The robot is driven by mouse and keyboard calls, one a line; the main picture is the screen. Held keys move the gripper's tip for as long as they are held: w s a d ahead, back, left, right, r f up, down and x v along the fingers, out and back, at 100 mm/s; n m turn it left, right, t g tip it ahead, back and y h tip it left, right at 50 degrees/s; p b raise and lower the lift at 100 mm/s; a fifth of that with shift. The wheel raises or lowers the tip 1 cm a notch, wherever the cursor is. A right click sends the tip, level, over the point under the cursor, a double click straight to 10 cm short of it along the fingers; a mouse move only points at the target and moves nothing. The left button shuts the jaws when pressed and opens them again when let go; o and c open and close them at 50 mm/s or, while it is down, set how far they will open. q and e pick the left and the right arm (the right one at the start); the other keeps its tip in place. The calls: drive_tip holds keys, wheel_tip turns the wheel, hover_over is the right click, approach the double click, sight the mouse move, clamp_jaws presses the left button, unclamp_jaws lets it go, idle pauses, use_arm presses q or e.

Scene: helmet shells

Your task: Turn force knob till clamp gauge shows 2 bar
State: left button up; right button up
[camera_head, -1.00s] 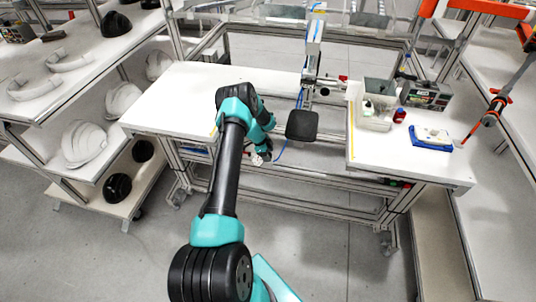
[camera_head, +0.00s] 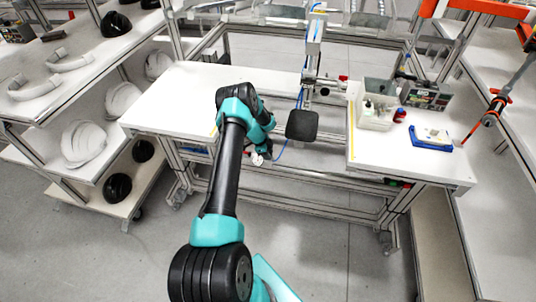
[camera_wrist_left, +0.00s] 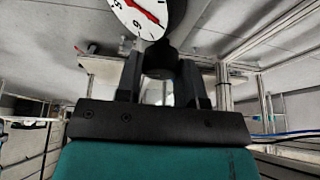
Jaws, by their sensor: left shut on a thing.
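The clamp gauge (camera_wrist_left: 147,14) is a white round dial with black figures and a red needle, cut off by the top edge of the left wrist view. Its figures are partly visible and turned over, so I cannot tell the reading. The dark force knob (camera_wrist_left: 160,60) is just below the dial, between the two black fingers of my left gripper (camera_wrist_left: 161,88). The gripper is shut on it. In the head view my left gripper (camera_head: 260,155) is small, at the front edge of the bench, with the knob hidden. My right gripper is not in view.
A dark square pad (camera_head: 302,125) on the bench's upright stands right of my left wrist. The left worktop (camera_head: 185,100) is bare. White helmet shells (camera_head: 84,143) sit on the left shelves.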

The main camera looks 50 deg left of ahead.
use_arm(q)
drive_tip(key=shift+n, duration=0.3)
drive_tip(key=n+t+y, duration=0.1)
drive_tip(key=n, duration=0.2)
drive_tip(key=shift+n, duration=0.4)
drive_tip(key=n+y, duration=0.1)
drive_tip(key=n, duration=0.1)
drive_tip(key=n+y, duration=0.1)
drive_tip(key=n, duration=0.1)
drive_tip(key=shift+d+t, duration=0.1)
drive_tip(key=shift+t, duration=0.2)
drive_tip(key=shift+n, duration=0.5)
drive_tip(key=o, duration=0.9)
drive_tip(key=shift+r, duration=0.15)
drive_tip(key=v, duration=1.7)
drive_tip(key=shift+s+d+r, duration=0.1)
drive_tip(key=shift+d, duration=0.05)
